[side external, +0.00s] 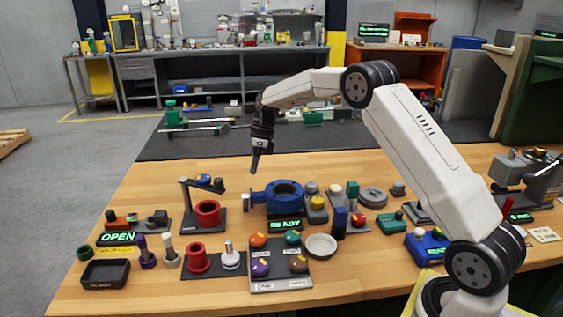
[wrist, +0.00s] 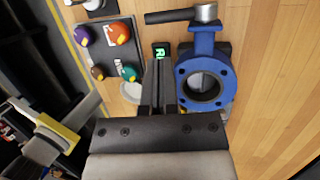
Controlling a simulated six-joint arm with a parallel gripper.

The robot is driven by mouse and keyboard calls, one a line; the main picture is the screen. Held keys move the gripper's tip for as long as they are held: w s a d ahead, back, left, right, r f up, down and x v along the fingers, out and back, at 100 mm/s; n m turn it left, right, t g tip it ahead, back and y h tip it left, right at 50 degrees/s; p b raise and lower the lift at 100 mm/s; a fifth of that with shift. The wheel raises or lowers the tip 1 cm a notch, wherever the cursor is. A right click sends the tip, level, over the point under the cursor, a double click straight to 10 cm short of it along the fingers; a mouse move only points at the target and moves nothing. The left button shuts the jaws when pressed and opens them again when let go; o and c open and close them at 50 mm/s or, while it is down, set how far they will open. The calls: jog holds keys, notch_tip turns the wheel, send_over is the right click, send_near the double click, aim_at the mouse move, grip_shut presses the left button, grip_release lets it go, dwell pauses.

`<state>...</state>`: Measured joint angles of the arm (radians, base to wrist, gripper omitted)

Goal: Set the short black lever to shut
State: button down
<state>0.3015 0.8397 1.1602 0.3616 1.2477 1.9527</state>
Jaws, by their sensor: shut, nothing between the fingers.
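A blue flanged valve body (side external: 284,193) stands mid-bench; from above it shows as a blue ring with a neck (wrist: 203,85). A short black bar with a grey round end (wrist: 168,16) lies across the neck's far end in the wrist view and looks like the lever. I cannot make it out clearly in the side view. My gripper (side external: 255,170) points down above the left part of the valve, apart from it. Its fingers (wrist: 159,68) are closed together and empty. They hide part of the green-lettered READY display (side external: 285,225).
A red ring fixture with a raised arm (side external: 208,213) stands left of the valve. A knob panel (side external: 268,284) and a white dish (side external: 320,245) lie in front. Several grey parts and a disc (side external: 373,196) crowd the right. Bare wood shows behind the valve.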

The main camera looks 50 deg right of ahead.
aim_at(246, 204)
jog(key=x, duration=0.9)
jog(key=shift+f, duration=0.1)
jog(key=shift+s+a+f, duration=0.2)
jog(key=shift+f, duration=0.2)
jog(key=shift+s+a+f, duration=0.2)
jog(key=shift+s+f, duration=0.05)
jog(key=shift+f, duration=0.15)
jog(key=s+a+v, duration=0.2)
jog(key=v, duration=1.2)
jog(key=shift+r, duration=0.35)
jog(key=shift+s+a, duration=0.15)
